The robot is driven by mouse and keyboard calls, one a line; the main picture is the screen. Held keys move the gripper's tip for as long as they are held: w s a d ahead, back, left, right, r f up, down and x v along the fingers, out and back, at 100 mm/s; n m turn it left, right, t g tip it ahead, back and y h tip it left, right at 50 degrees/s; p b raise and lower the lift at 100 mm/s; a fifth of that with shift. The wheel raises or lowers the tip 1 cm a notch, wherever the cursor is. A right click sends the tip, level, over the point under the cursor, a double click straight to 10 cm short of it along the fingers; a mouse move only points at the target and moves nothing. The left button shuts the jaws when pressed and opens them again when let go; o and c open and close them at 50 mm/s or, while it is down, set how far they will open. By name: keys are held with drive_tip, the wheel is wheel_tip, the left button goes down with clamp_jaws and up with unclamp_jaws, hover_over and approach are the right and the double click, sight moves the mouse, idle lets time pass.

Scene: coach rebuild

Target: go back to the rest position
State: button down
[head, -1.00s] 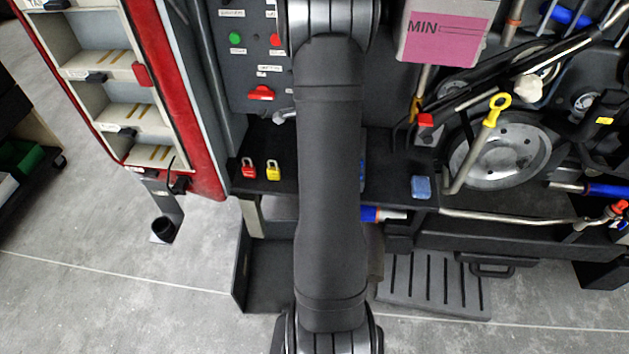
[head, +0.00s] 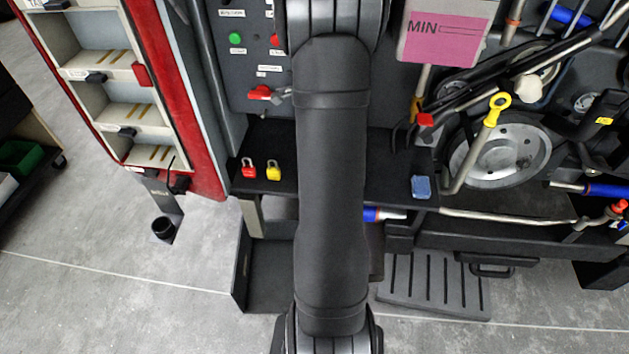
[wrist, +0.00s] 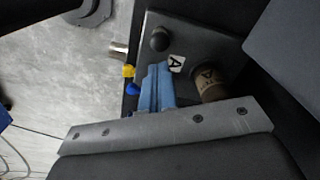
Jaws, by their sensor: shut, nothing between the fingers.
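My gripper (wrist: 157,72) shows in the wrist view as two blue fingers lying together, shut with nothing between them. They point at a dark panel (wrist: 190,45) with a black round knob (wrist: 159,41), a white tag marked A (wrist: 176,63) and a brown cylinder (wrist: 211,84). I cannot tell whether the fingertips touch the panel. In the head view my own arm runs down the middle and hides the gripper.
A grey panel with a red handle (head: 260,92) stands left of my arm. Red (head: 249,170) and yellow (head: 274,171) padlocks and a blue block (head: 421,187) sit on the black shelf (head: 400,178). Hoses and a pulley (head: 500,155) crowd the right. Floor (head: 110,285) is clear at lower left.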

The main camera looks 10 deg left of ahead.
idle(0.3)
wheel_tip(320, 180, down, 8)
drive_tip(key=shift+r, duration=0.25)
idle(1.0)
